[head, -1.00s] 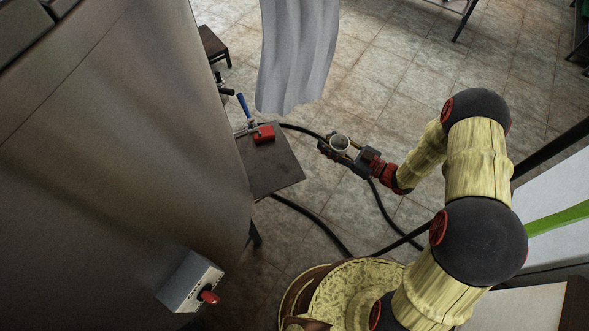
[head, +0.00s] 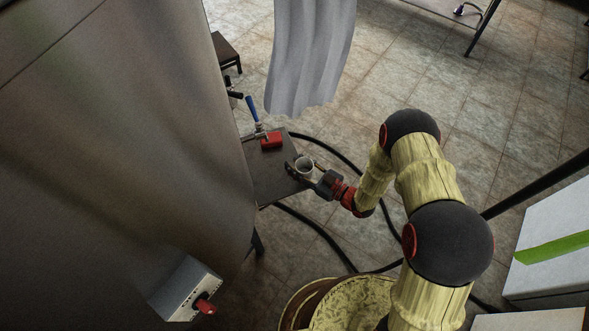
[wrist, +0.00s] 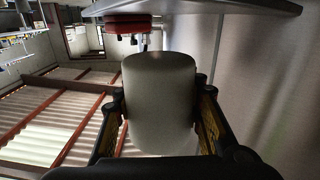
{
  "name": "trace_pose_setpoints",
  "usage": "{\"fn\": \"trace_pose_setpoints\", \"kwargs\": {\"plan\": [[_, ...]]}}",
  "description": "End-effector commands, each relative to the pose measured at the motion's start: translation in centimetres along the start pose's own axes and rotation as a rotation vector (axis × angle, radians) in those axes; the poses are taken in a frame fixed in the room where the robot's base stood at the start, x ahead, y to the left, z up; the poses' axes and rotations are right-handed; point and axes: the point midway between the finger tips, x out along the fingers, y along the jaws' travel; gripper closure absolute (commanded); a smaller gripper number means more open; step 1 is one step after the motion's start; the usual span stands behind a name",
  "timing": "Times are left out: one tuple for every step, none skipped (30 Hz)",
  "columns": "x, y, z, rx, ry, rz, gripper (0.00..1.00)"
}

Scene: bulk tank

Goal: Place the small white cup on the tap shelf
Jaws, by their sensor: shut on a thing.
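The small white cup (head: 305,162) is held in my gripper (head: 303,170), with its open mouth facing up in the head view. In the wrist view the cup (wrist: 160,95) fills the middle, with the fingers closed on both its sides. The tap shelf (head: 270,182) is a dark grey plate beside the steel tank. In the head view the cup overlaps the shelf's right edge. In the wrist view, which looks upside down, the shelf (wrist: 235,5) runs along the top with a gap between it and the cup.
A red block (head: 271,141) sits at the shelf's back, near a tap with a blue handle (head: 252,108). The tank wall (head: 150,150) borders the shelf on the left. A grey curtain (head: 308,60) hangs behind. Black hoses (head: 320,233) lie on the floor. The shelf's front is bare.

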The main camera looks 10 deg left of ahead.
Motion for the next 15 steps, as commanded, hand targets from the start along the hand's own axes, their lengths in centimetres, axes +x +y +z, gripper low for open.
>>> {"fn": "trace_pose_setpoints", "kwargs": {"plan": [[0.3, -0.3, 0.9, 0.001, -0.001, -0.003, 0.87], [0.2, -0.3, 1.4, 0.002, -0.001, -0.002, 0.87], [0.2, -0.3, 2.1, 0.002, -0.001, -0.001, 0.87], [0.1, -0.3, 2.6, 0.002, -0.001, -0.001, 0.87], [0.1, -0.3, 3.0, 0.002, -0.001, -0.001, 0.87], [0.1, -0.3, 3.3, 0.002, -0.001, -0.001, 0.87], [0.1, -0.3, 3.5, 0.002, 0.000, -0.001, 0.87], [0.2, -0.3, 3.5, 0.001, 0.000, -0.001, 0.87], [0.2, -0.3, 3.4, 0.001, 0.001, -0.001, 0.87], [0.2, -0.3, 3.3, 0.001, 0.001, -0.001, 0.87], [0.2, -0.3, 3.3, 0.001, 0.001, -0.001, 0.87], [0.2, -0.3, 3.3, 0.001, 0.000, -0.001, 0.87], [0.2, -0.3, 3.3, 0.001, 0.000, -0.001, 0.87], [0.2, -0.3, 3.3, 0.001, 0.000, -0.001, 0.87], [0.1, -0.3, 3.3, 0.001, 0.000, -0.001, 0.87]]}}
